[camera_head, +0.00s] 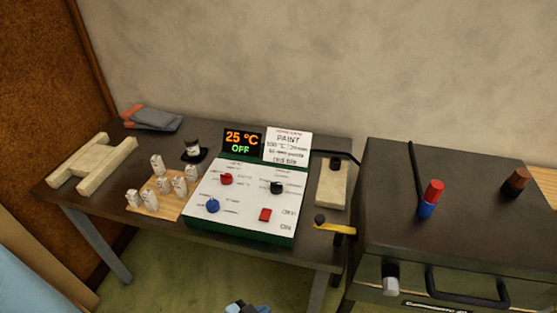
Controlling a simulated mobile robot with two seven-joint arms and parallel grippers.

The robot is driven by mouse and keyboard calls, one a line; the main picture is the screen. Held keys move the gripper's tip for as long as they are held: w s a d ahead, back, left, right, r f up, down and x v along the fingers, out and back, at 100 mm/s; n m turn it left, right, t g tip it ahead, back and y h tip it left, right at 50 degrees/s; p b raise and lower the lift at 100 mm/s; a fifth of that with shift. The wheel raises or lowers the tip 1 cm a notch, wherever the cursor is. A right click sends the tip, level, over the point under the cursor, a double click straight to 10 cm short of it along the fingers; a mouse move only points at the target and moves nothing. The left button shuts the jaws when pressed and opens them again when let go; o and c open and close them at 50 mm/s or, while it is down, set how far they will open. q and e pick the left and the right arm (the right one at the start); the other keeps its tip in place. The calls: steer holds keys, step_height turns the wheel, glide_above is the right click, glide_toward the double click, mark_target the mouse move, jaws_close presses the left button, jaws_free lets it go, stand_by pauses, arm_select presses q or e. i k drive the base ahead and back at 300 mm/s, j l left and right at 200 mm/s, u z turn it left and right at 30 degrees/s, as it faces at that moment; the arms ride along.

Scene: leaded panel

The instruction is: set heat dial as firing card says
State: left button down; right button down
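The control box (207,222) is green with a white sloped face and stands on the dark table. Its face carries a red knob (226,179), a black knob (277,187), a blue knob (213,205) and a red switch (265,214). The knob labels are too small to read, so I cannot tell which is the heat dial. The display (240,142) reads 25 °C and OFF. The white firing card (288,146) stands beside it and reads PAINT, with what looks like 550 °C and 20 min below. Neither gripper is clearly in view.
Several white pieces stand on a wooden board (160,205) left of the box. A dark kiln-like cabinet (460,230) with a handle stands at right. A pale block (332,186) and a yellow-handled lever (335,227) lie between. A blue-and-dark piece (245,307) at the bottom edge is unclear.

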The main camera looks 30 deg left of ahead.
mark_target(226, 179)
steer(key=u, duration=1.35)
